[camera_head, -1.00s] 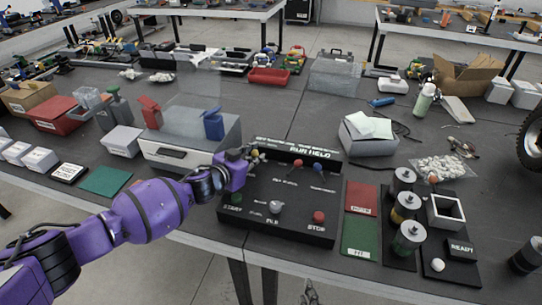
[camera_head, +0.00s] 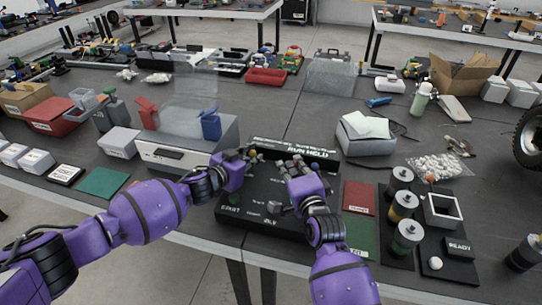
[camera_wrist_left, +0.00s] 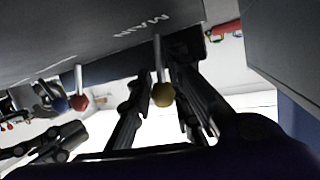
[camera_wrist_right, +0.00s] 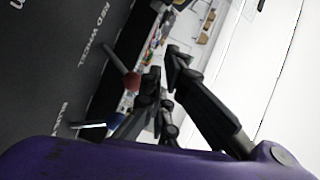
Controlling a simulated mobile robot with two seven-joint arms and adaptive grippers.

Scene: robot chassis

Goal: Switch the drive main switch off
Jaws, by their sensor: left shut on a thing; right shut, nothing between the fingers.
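The black control panel (camera_head: 262,188) stands at the table's front edge. In the left wrist view, the main switch lever with a yellow ball knob (camera_wrist_left: 163,95) stands beside the label MAIN. My left gripper (camera_head: 249,155) is shut on this lever at the panel's back left; its fingers show around it in the left wrist view (camera_wrist_left: 165,85). My right gripper (camera_head: 288,165) is shut and empty over the panel's back middle. In the right wrist view its fingertips (camera_wrist_right: 163,70) are near the red-knobbed lever (camera_wrist_right: 131,81) and the blue-knobbed lever (camera_wrist_right: 114,121). The exact tilt of the main lever is hard to tell.
A grey box (camera_head: 190,155) with red and blue uprights is left of the panel. Red (camera_head: 359,197) and green (camera_head: 361,236) mats lie to its right, beside several canisters (camera_head: 402,205). My right arm covers the panel's right front part.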

